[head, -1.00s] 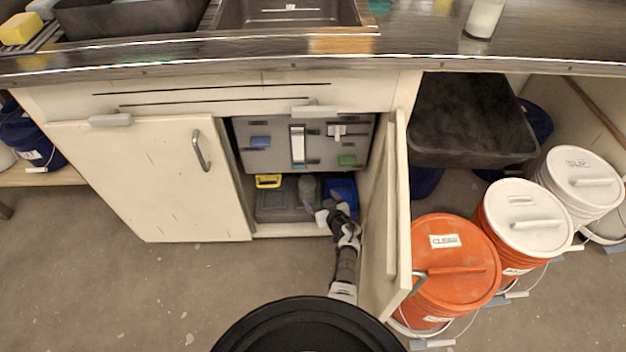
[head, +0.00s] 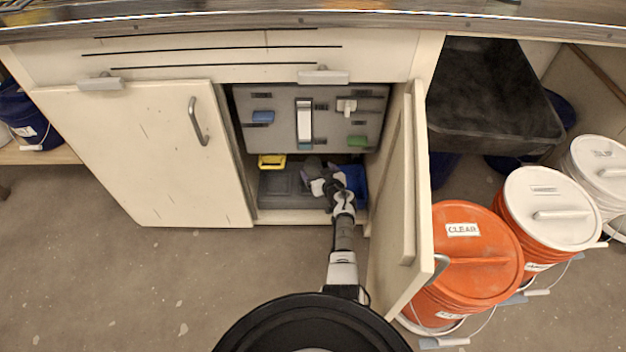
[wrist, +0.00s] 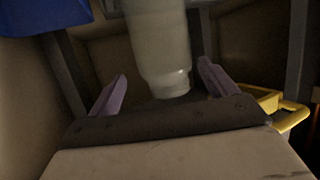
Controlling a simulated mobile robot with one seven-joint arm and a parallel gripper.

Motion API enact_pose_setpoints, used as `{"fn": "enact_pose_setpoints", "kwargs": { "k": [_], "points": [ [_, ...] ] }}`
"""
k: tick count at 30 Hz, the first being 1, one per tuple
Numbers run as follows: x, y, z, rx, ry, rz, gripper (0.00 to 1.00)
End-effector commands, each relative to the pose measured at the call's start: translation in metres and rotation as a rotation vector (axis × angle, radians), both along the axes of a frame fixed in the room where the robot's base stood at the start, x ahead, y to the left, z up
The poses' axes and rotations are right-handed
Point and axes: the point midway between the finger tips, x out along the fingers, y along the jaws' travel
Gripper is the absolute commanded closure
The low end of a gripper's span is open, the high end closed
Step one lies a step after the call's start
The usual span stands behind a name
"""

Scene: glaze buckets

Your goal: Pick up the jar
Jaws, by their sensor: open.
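The jar (wrist: 158,45) is a pale, cloudy cylinder with a narrower end, seen at the top middle of the wrist view. My gripper (wrist: 160,85) is open, with one pale purple finger on each side of the jar's narrower end. I cannot tell whether either finger touches it. In the head view my gripper (head: 322,178) is inside the open cabinet, low down, and mostly hides the jar there.
A grey panel (head: 280,120) hangs above. The open cabinet door (head: 400,215) stands close right of my arm. Orange bucket (head: 462,250) stands beyond it.

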Motion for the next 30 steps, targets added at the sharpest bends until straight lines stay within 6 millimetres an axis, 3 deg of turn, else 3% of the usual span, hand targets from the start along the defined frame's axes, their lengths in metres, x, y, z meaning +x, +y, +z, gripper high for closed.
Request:
{"fn": "enact_pose_setpoints", "kwargs": {
  "k": [18,28,30],
  "points": [
    [0.039,0.025,-0.021,-0.001,-0.001,0.002,0.16],
    [0.042,0.026,-0.019,0.0,0.0,0.0,0.16],
    [0.042,0.026,-0.019,0.0,0.0,0.0,0.22]
  ]
}}
